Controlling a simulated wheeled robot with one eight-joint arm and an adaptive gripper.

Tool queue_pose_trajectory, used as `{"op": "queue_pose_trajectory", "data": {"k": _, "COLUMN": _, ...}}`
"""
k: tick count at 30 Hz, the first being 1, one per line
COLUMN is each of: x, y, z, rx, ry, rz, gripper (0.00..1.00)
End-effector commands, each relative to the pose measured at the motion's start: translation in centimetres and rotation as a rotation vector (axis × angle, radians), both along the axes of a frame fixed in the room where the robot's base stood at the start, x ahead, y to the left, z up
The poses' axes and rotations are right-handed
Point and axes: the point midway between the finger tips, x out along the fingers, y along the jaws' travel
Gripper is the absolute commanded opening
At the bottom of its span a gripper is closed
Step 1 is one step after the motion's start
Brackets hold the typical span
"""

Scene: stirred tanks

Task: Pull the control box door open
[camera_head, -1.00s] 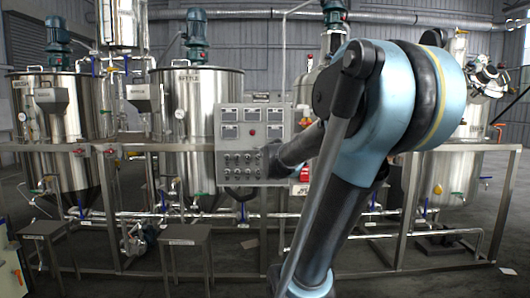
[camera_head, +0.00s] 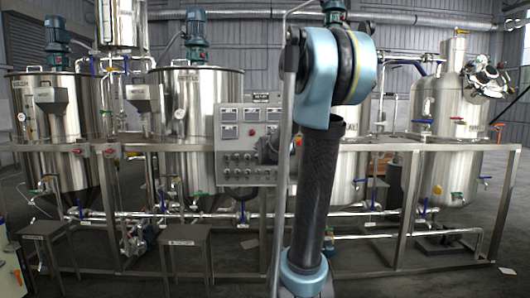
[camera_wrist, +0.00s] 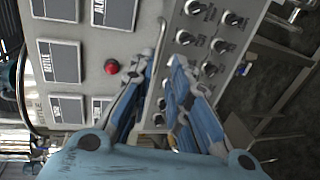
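The grey control box (camera_head: 229,161) stands at mid-frame in the head view, with display windows above and several black knobs below. Its door looks shut against the frame. In the wrist view its face (camera_wrist: 128,20) appears turned sideways, with a red button (camera_wrist: 112,66), dark windows and knobs. A thin grey handle (camera_wrist: 160,35) runs along a seam between the window and knob parts. My gripper (camera_wrist: 162,62) is close in front of the box, its blue fingers apart near the handle's lower end. Whether they touch the handle I cannot tell. My arm hides the box's right side in the head view.
Steel tanks (camera_head: 195,115) stand behind a pipe frame (camera_head: 410,200) left and right of the box. Two low metal stands (camera_head: 185,232) are in front at the left. Open floor lies at the front right.

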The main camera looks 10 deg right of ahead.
Motion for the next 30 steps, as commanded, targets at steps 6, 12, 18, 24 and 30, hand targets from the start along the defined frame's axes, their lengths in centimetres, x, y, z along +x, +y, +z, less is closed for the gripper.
{"op": "queue_pose_trajectory", "data": {"k": 6, "x": 2.4, "y": -0.4, "z": -0.5, "rx": 0.001, "ry": 0.0, "rz": -0.001, "gripper": 0.17}}
{"op": "queue_pose_trajectory", "data": {"k": 12, "x": 4.6, "y": -0.8, "z": -1.0, "rx": 0.001, "ry": 0.0, "rz": -0.002, "gripper": 0.17}}
{"op": "queue_pose_trajectory", "data": {"k": 18, "x": 6.8, "y": -1.2, "z": -1.5, "rx": 0.0, "ry": 0.001, "rz": -0.002, "gripper": 0.17}}
{"op": "queue_pose_trajectory", "data": {"k": 24, "x": 9.2, "y": -1.6, "z": -2.0, "rx": 0.001, "ry": 0.001, "rz": -0.001, "gripper": 0.17}}
{"op": "queue_pose_trajectory", "data": {"k": 30, "x": 11.2, "y": -1.9, "z": -2.5, "rx": 0.001, "ry": 0.001, "rz": -0.001, "gripper": 0.17}}
